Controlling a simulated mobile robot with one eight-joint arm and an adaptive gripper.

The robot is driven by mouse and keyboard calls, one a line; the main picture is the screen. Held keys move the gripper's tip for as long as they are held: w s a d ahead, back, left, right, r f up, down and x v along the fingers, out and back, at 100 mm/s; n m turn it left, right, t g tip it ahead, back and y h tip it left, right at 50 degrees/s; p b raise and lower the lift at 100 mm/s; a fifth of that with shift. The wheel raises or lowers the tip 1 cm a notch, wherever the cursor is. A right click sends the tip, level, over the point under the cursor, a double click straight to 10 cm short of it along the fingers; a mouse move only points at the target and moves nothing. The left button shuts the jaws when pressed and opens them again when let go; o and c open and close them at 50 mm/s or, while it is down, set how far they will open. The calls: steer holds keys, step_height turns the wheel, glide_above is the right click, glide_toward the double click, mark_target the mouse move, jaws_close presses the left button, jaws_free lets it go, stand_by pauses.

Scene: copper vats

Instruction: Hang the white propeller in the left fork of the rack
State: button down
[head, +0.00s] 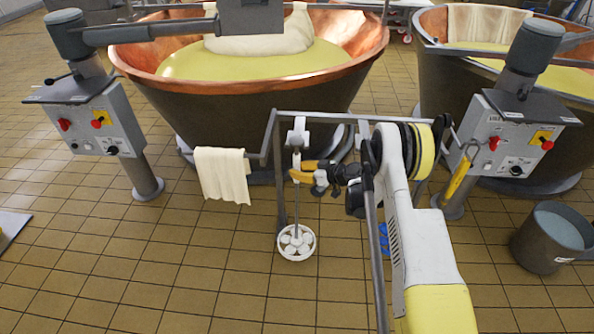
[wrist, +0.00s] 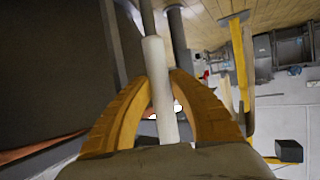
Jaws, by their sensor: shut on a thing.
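The white propeller is a slim upright rod with a round white pierced head (head: 296,243) at its lower end, hanging above the floor. My gripper (head: 298,174) is shut on its rod, well above the head. In the wrist view the yellow fingers (wrist: 160,85) close around the pale rod (wrist: 154,60). The metal rack (head: 330,115) has a top bar in front of the copper vat. Its left fork (head: 299,133) is a pale bracket on that bar. The rod's upper end is at or just below this fork; I cannot tell whether it rests in it.
A cream cloth (head: 223,175) hangs on the rack's left end. A second pale bracket (head: 364,130) and a blue thing (head: 384,238) are partly hidden by my arm. Copper vats (head: 240,100) stand behind, with control boxes (head: 95,122) on posts. A grey bucket (head: 550,240) stands at right.

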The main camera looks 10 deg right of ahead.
steer(key=shift+w, duration=0.15)
steer(key=shift+w+d, duration=0.2)
steer(key=shift+w, duration=0.35)
steer(key=shift+w+d, duration=0.15)
steer(key=shift+w, duration=0.55)
steer(key=shift+w+d, duration=0.25)
steer(key=shift+w, duration=0.45)
steer(key=shift+w+d, duration=0.25)
steer(key=shift+w, duration=0.45)
